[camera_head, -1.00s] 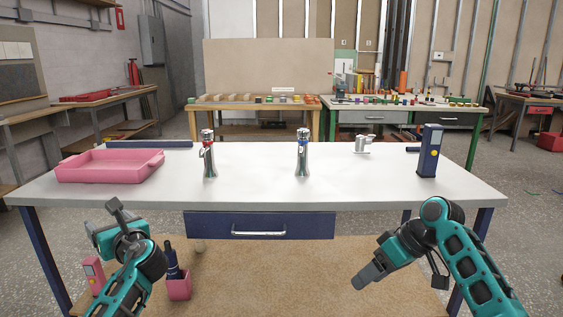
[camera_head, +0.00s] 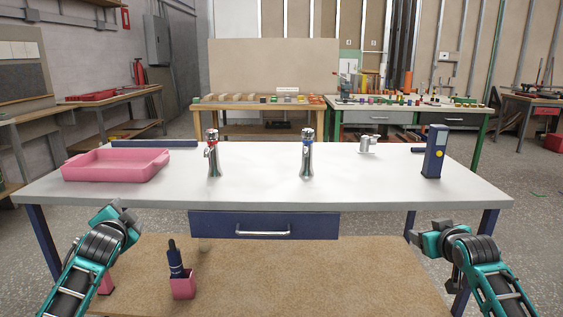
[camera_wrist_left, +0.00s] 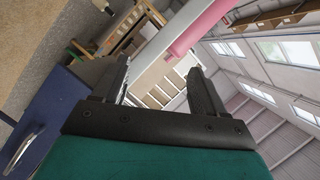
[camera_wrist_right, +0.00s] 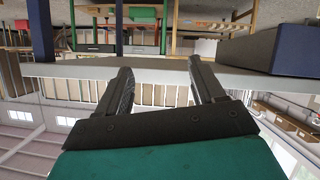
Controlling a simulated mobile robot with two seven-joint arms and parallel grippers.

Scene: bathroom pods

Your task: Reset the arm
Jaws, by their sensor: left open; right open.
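My left gripper (camera_head: 122,212) is at the lower left in the head view, in front of the table's front edge. In the left wrist view its two fingers (camera_wrist_left: 160,85) are apart with nothing between them. My right gripper (camera_head: 415,238) is at the lower right in the head view, in front of the table's right part. In the right wrist view its fingers (camera_wrist_right: 160,80) are apart and empty. Neither gripper touches any object.
The white table (camera_head: 260,185) carries a pink tray (camera_head: 115,172), two chrome taps (camera_head: 213,160) (camera_head: 307,160), a small metal fitting (camera_head: 367,146) and a dark blue box (camera_head: 434,152). Below are a drawer (camera_head: 215,224) and a pink holder (camera_head: 183,287) on a low brown shelf (camera_head: 250,285).

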